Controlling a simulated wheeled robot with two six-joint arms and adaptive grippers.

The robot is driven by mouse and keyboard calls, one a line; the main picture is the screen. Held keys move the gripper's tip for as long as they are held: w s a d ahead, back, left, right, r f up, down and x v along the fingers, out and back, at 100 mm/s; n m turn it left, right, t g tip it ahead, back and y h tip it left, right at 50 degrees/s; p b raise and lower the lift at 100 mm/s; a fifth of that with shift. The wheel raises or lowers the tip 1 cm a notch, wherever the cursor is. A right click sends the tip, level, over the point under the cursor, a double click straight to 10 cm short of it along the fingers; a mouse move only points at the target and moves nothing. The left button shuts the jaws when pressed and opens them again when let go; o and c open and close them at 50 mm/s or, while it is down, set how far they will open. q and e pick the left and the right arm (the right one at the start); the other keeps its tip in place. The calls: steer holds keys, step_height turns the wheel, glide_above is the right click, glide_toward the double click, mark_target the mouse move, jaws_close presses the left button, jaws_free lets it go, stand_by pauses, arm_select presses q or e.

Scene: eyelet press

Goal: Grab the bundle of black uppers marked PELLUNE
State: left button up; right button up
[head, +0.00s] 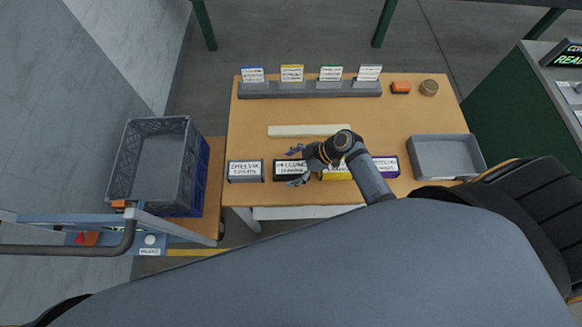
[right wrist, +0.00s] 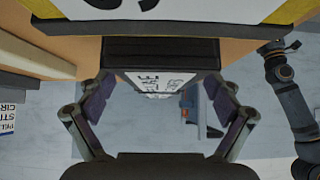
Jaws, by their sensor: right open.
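The black bundle (head: 290,170) stands in the front row on the wooden table, with a white label only partly legible in the head view. My right gripper (head: 297,168) is over it, with one finger at its far side and one at its near side. In the right wrist view the black bundle (right wrist: 160,51) sits ahead of the open fingers (right wrist: 162,84), with its label upside down. The fingers stand apart on both sides, and I cannot tell whether they touch it. A dark arm (right wrist: 290,95) shows at the right of that view; its gripper is unclear.
A grey bundle (head: 245,171) stands left of the black one; yellow (head: 336,174) and purple (head: 385,167) bundles stand right. A pale bar (head: 300,131) lies behind. A grey tray (head: 447,156) is at right, a crate (head: 150,160) at left, and a card rack (head: 310,90) at back.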

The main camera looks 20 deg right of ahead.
steer(key=shift+d, duration=0.1)
steer(key=shift+c, duration=1.2)
steer(key=c, duration=1.3)
steer(key=shift+r, duration=0.5)
steer(key=s+r, duration=0.1)
steer(key=r, duration=0.1)
steer(key=s+d+r, duration=0.1)
steer(key=r, duration=0.1)
steer(key=s+d+r+b, duration=0.1)
steer(key=s+r, duration=0.1)
steer(key=r, duration=0.1)
steer(key=shift+s+d+r, duration=0.1)
steer(key=shift+d, duration=0.1)
steer(key=s+d+r+p, duration=0.3)
steer(key=s+d+r, duration=0.1)
steer(key=s, duration=0.4)
steer(key=shift+d+r+p, duration=0.15)
steer(key=shift+r+p, duration=0.25)
steer(key=shift+r, duration=0.05)
